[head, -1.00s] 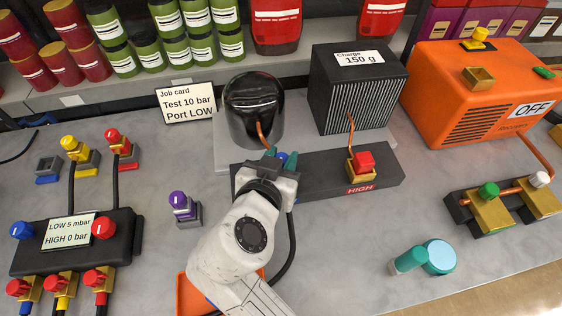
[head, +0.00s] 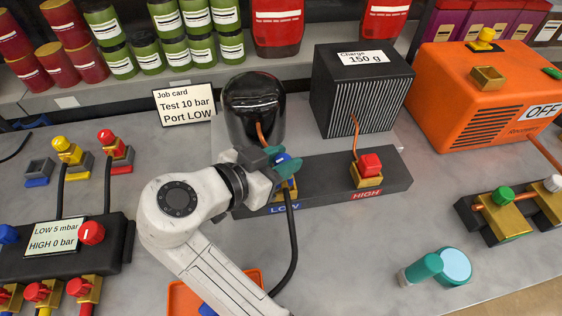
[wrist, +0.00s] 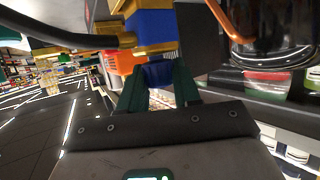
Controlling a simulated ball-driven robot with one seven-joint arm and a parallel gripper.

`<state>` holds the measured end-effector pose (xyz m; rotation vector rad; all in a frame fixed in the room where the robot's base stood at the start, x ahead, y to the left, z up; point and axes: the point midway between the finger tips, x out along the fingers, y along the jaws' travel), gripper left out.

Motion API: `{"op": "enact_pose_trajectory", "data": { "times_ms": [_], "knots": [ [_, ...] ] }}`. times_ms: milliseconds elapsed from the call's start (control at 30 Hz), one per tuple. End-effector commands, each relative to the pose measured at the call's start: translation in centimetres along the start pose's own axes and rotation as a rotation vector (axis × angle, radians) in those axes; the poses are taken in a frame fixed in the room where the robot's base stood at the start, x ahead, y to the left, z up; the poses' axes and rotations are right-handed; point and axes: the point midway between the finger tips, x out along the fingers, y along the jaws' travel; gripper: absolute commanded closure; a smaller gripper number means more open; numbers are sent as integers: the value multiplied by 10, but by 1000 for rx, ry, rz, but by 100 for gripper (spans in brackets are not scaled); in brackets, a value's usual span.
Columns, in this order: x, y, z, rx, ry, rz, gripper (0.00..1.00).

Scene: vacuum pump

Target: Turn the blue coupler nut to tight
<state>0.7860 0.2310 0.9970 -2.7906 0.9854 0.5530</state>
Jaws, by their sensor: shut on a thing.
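The blue coupler nut (head: 288,166) is on the LOW port of the dark manifold block (head: 329,173), with a black hose hanging from the fitting. My gripper (head: 277,157) reaches it from the left and is shut on it with its green fingers.
A black compressor dome (head: 253,105) and the ribbed charge box (head: 362,90) stand close behind. The HIGH port has a red knob (head: 370,163). An orange tray (head: 250,280) lies under my arm.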

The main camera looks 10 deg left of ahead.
Motion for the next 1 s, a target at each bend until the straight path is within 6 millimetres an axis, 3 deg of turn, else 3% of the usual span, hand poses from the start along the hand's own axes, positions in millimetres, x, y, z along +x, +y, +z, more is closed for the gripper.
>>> {"op": "enact_pose_trajectory", "data": {
  "times_ms": [1000],
  "knots": [
    [1,-1,1,168,-6,430,98]
  ]
}}
